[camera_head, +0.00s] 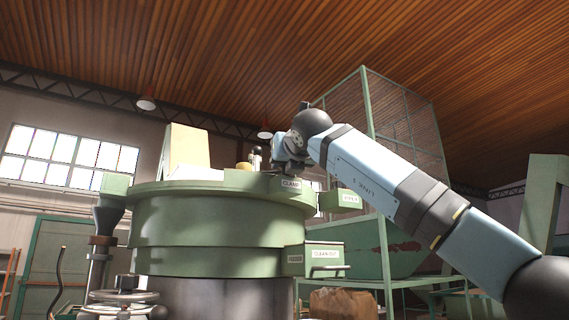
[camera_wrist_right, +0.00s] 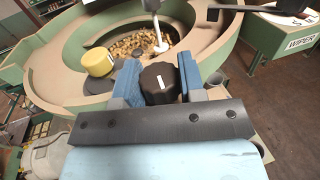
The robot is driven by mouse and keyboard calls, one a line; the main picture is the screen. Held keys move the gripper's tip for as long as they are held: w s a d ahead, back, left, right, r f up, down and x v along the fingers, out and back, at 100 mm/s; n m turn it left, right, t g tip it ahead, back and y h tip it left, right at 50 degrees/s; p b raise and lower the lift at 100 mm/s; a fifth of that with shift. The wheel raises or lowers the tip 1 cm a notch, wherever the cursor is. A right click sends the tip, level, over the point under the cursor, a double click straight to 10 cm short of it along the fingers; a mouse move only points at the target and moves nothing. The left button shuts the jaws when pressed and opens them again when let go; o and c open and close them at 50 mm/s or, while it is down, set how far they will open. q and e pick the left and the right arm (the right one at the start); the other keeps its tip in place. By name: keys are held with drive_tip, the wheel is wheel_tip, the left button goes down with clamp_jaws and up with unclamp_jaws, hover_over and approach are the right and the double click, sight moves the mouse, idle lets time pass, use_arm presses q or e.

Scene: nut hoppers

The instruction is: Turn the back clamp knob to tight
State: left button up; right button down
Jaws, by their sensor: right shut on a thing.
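The black clamp knob (camera_wrist_right: 158,84) with a white mark line sits at the rim of the green bowl feeder, between the blue fingers of my right gripper (camera_wrist_right: 160,80). The fingers are shut on its sides. The white line points roughly along the fingers, tilted slightly. In the head view my right gripper (camera_head: 283,160) is at the bowl's top rim, above a CLAMP label (camera_head: 291,183); the knob is hidden there behind the gripper. I cannot tell the knob's tight mark from these frames. My left gripper is not in view.
The green bowl (camera_head: 210,220) has a spiral track with many nuts (camera_wrist_right: 135,48) inside. A yellow round cap (camera_wrist_right: 98,62) stands left of the knob. A white rod (camera_wrist_right: 157,30) rises from the bowl. A WIPER label (camera_wrist_right: 301,43) is at right. A CLEAN OUT drawer (camera_head: 325,255) juts out below.

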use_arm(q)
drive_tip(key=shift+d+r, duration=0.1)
use_arm(e)
drive_tip(key=shift+d+r, duration=0.1)
drive_tip(key=shift+r, duration=0.1)
drive_tip(key=c, duration=0.9)
unclamp_jaws()
drive_tip(key=shift+o, duration=1)
drive_tip(key=shift+f, duration=0.15)
drive_tip(key=shift+s, duration=0.2)
use_arm(q)
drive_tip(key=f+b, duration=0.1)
drive_tip(key=b, duration=0.2)
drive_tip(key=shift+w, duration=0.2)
use_arm(e)
drive_tip(key=v, duration=1.3)
drive_tip(key=shift+s, duration=0.2)
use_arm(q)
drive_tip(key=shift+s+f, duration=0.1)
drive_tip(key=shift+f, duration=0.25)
